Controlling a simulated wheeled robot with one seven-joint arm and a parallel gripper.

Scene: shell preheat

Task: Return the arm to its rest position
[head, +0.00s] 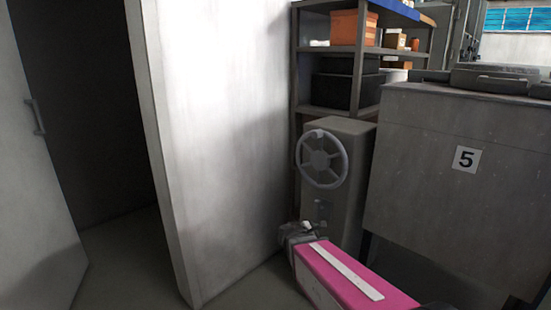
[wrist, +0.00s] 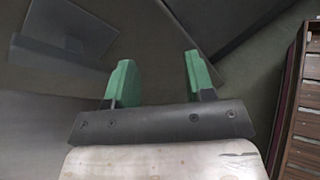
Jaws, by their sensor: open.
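My gripper (wrist: 160,78) shows in the wrist view with its two green fingers well apart and nothing between them. Beyond the fingers are dark floor and grey panels, and neither fingertip visibly touches anything. In the head view, my pink arm link with a white strip reaches in from the lower right. Its dark far end lies low in front of a grey cabinet with a handwheel (head: 322,159). The green fingers cannot be made out in the head view.
A grey bin marked 5 (head: 430,178) stands at the right. A shelf rack (head: 340,49) holds boxes behind the cabinet. A pale wall (head: 215,130) stands left of my arm, beside a dark doorway (head: 85,110) with an open door (head: 30,190). A brown slatted object (wrist: 304,110) is at the wrist view's right edge.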

